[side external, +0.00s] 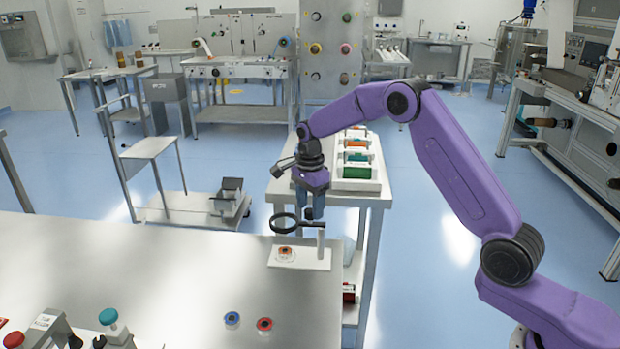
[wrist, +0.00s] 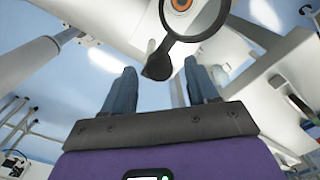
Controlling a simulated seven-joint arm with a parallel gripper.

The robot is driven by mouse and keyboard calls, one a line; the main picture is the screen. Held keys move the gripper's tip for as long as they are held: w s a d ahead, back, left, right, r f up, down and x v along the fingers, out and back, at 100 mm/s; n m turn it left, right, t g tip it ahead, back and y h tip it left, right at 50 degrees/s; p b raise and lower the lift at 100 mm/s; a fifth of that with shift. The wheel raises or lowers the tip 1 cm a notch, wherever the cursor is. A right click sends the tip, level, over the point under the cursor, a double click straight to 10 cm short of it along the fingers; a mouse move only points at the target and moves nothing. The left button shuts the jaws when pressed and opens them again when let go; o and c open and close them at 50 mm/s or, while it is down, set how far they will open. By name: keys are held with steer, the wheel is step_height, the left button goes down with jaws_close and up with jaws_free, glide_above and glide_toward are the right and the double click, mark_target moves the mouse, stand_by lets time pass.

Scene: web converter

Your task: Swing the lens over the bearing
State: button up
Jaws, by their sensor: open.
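The lens (side external: 284,222) is a black-rimmed round magnifier on a short arm from a white post (side external: 320,243) on a white base plate (side external: 298,262). An orange-topped bearing (side external: 286,252) sits on the plate, below the lens in the side view. In the wrist view the lens (wrist: 168,30) has a dark tab (wrist: 157,65), and the orange-ringed bearing (wrist: 181,5) shows through the ring. My gripper (side external: 310,208) points down close by the lens arm. In the wrist view my gripper (wrist: 158,72) is open, with the tab between the fingertips in the picture; contact cannot be told.
Two small spools, one blue-rimmed (side external: 232,319) and one red-rimmed (side external: 264,325), lie on the grey table (side external: 170,270). A white bench (side external: 373,198) with colored rolls is behind my gripper. The table's middle is clear.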

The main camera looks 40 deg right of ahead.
step_height(320, 180, up, 17)
steer(key=shift+f, duration=0.15)
stand_by(0.6)
steer(key=s+a+f+n, duration=0.1)
steer(key=s+a+n, duration=0.4)
steer(key=s+n, duration=0.35)
steer(key=s+a+n, duration=0.5)
steer(key=s+n, duration=0.2)
steer(key=s, duration=0.3)
steer(key=s+d+f+n, duration=0.2)
steer(key=s+n, duration=0.3)
steer(key=s, duration=0.3)
steer(key=s+d+f+n, duration=0.3)
steer(key=s+n, duration=0.2)
steer(key=s, duration=0.3)
steer(key=s+d+f+n, duration=0.2)
steer(key=s+n, duration=0.3)
steer(key=s, duration=0.4)
steer(key=shift+d+f, duration=0.35)
steer(key=shift+d, duration=0.05)
